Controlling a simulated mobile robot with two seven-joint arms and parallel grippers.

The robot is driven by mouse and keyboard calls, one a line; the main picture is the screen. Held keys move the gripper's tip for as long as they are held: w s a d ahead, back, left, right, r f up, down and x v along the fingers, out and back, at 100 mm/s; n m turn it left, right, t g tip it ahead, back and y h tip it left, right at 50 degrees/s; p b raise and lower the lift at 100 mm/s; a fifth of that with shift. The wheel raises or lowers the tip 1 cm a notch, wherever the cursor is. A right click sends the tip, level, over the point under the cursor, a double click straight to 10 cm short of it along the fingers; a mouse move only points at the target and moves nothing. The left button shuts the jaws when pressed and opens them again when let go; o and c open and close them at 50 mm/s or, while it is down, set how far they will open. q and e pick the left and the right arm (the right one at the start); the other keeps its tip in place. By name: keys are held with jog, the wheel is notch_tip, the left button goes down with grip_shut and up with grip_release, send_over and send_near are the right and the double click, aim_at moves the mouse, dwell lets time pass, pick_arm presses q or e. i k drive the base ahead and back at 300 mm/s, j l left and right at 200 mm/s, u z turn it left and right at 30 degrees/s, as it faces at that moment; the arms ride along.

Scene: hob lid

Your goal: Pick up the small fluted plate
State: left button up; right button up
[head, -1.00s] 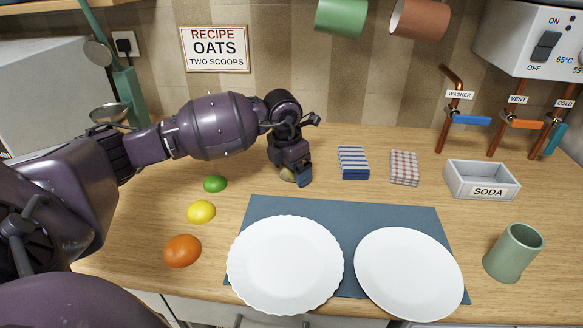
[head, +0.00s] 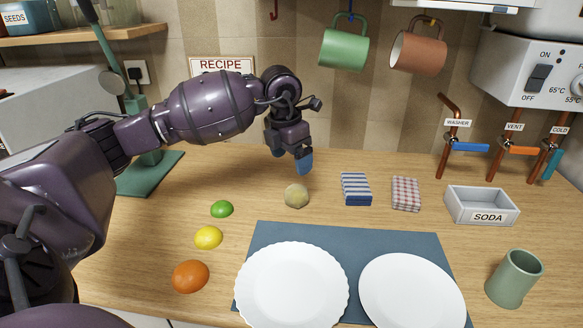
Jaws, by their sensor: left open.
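A white plate with a fluted, scalloped rim (head: 292,287) lies on the blue-grey mat (head: 345,240), left of centre, its near edge cut off by the bottom of the head view. A second white plate (head: 411,292) with a smooth-looking rim lies to its right on the same mat. My left gripper (head: 291,157) is open and empty, pointing down, above the counter behind the fluted plate and well apart from it. My right gripper is out of view.
A beige round thing (head: 296,195) sits below my left gripper. A lime (head: 222,209), lemon (head: 208,238) and orange (head: 190,276) lie left of the mat. Folded cloths (head: 356,188), a soda tray (head: 481,205) and a green cup (head: 514,278) stand behind and right. Mugs (head: 343,48) hang above.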

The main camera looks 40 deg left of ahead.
aim_at(294, 284)
jog(key=k+l, duration=0.8)
